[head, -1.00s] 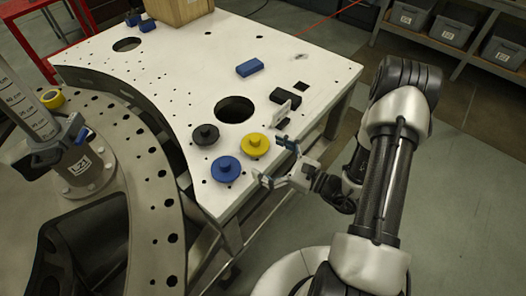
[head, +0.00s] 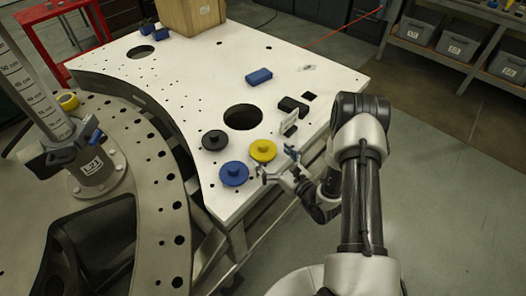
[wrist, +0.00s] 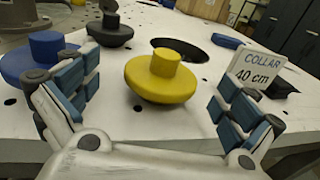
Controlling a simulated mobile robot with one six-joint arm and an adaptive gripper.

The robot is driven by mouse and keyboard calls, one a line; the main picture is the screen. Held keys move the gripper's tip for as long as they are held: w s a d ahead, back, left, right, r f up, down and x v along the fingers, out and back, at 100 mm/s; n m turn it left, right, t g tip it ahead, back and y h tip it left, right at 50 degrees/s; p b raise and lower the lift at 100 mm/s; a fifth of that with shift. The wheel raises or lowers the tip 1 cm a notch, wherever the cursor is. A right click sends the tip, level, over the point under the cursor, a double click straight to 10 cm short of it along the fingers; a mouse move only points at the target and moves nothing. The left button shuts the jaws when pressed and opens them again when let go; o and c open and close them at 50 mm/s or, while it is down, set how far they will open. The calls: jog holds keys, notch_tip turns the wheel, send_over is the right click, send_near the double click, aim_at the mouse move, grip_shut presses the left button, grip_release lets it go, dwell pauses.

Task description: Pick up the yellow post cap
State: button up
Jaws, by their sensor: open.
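The yellow post cap (head: 262,151) sits on the white plate near its front edge, a wide disc with a short knob on top. In the wrist view the yellow cap (wrist: 161,76) is ahead of my gripper, between the lines of the two fingers and apart from them. My gripper (head: 277,164) is open and empty at the plate's edge, just to the cap's lower right. Its blue-padded fingers (wrist: 155,105) stand wide apart in the wrist view.
A blue cap (head: 234,174) and a black cap (head: 214,139) stand left of the yellow one. A "COLLAR 40 cm" sign (wrist: 256,68) stands close to the right finger. A large round hole (head: 243,117) lies behind. A blue block (head: 259,77) and black block (head: 293,106) are farther back.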

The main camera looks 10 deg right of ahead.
aim_at(266, 148)
jog(key=shift+d+r+x, duration=0.15)
jog(key=shift+x, duration=1.25)
jog(key=shift+d+r+x, duration=0.1)
jog(key=shift+r+x, duration=0.05)
jog(key=shift+x, duration=1.2)
jog(key=shift+w, duration=0.15)
jog(key=c, duration=1.2)
